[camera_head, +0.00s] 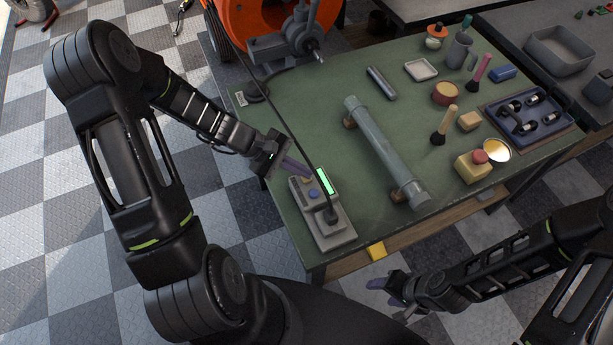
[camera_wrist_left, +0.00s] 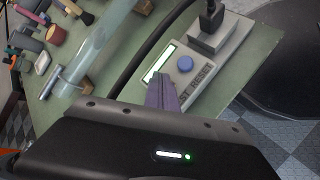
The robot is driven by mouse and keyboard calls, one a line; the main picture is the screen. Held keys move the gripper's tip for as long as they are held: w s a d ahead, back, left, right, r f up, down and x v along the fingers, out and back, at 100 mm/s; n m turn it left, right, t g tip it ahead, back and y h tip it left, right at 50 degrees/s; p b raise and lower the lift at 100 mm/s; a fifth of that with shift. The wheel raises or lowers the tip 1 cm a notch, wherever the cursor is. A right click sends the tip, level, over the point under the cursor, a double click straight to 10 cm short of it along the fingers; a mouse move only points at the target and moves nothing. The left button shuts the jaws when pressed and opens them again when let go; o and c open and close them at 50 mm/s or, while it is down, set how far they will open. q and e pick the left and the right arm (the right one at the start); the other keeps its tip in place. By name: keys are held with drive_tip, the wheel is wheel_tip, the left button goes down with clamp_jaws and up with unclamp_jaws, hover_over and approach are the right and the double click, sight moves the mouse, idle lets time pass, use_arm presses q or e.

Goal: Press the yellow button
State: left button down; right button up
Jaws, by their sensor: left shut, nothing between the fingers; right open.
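A grey control box (camera_head: 335,236) sits at the near left corner of the green table, with a lit green display (camera_head: 325,181) and a blue button (camera_head: 314,193). A small yellowish spot, likely the yellow button (camera_head: 306,181), shows just beside my left fingertips. My left gripper (camera_head: 307,174) is shut and empty, its purple fingers over the box's far end. In the left wrist view the box shows its blue button (camera_wrist_left: 185,64), and the fingers (camera_wrist_left: 162,92) hide part of the panel; no yellow button is visible there. Whether they touch is unclear. My right gripper (camera_head: 385,292) is open and empty.
A black cable runs across to the box. A grey-green pipe (camera_head: 385,150) lies on supports to its right. A yellow box with a red button (camera_head: 479,157), brushes and a blue tray (camera_head: 520,130) stand further right. An orange drum machine (camera_head: 270,25) is behind.

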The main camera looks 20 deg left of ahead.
sight(302, 178)
use_arm(q)
drive_tip(key=shift+f+b, duration=0.3)
drive_tip(key=shift+r, duration=0.1)
idle(0.5)
drive_tip(key=shift+r+p, duration=0.55)
drive_tip(key=shift+r, duration=0.2)
drive_tip(key=shift+r, duration=0.1)
drive_tip(key=shift+r+p, duration=1.85)
drive_tip(key=shift+r, duration=0.55)
